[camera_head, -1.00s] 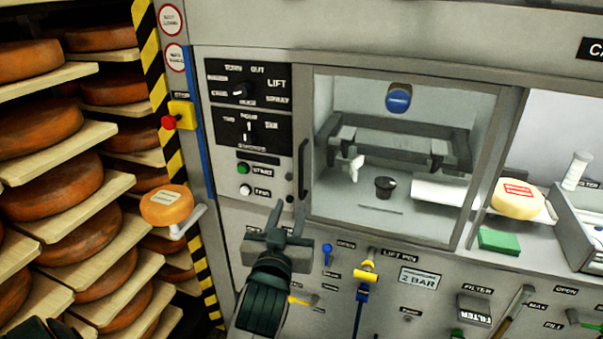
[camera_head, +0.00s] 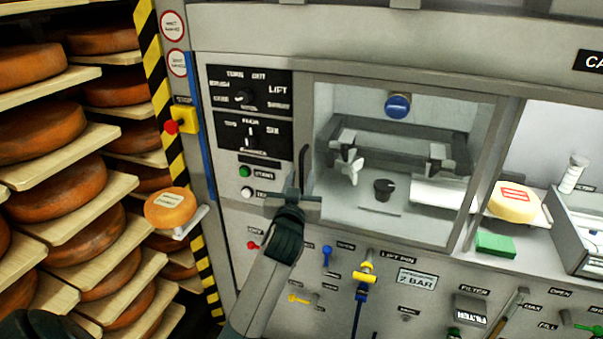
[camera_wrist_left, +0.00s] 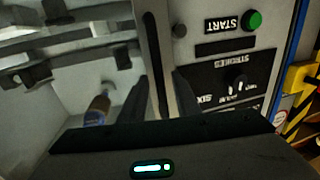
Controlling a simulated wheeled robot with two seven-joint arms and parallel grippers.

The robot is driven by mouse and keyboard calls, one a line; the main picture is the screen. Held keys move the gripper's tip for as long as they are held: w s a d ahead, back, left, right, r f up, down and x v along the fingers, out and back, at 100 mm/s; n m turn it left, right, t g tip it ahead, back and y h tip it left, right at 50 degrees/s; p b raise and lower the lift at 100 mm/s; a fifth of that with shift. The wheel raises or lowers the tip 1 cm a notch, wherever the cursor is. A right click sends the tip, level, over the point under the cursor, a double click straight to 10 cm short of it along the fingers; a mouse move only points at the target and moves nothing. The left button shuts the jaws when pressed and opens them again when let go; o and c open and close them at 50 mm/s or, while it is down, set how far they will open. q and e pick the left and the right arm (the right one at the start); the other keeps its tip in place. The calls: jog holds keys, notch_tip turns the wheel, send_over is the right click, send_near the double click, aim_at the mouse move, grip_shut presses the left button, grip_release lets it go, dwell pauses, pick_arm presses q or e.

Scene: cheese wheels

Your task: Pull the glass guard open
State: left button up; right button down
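The glass guard (camera_head: 342,214) is a clear framed panel over the machine's chamber, and it looks closed. Its black upright handle (camera_head: 303,165) is on the left edge of the frame. My left gripper (camera_head: 296,186) is at the lower part of this handle. In the left wrist view the handle (camera_wrist_left: 153,65) runs down between the two dark fingers (camera_wrist_left: 162,95), which stand apart with a gap beside it. Whether a finger touches it I cannot tell.
Left of the handle are control panels (camera_head: 248,133) with a green start button (camera_head: 244,172). Below are a yellow-blue lift pin (camera_head: 363,280) and other knobs. Shelves of cheese wheels (camera_head: 57,190) stand at the left. A cheese (camera_head: 514,203) lies right of the guard.

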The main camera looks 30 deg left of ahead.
pick_arm(q)
jog(key=shift+w+a, duration=0.2)
jog(key=shift+w, duration=0.25)
grip_shut()
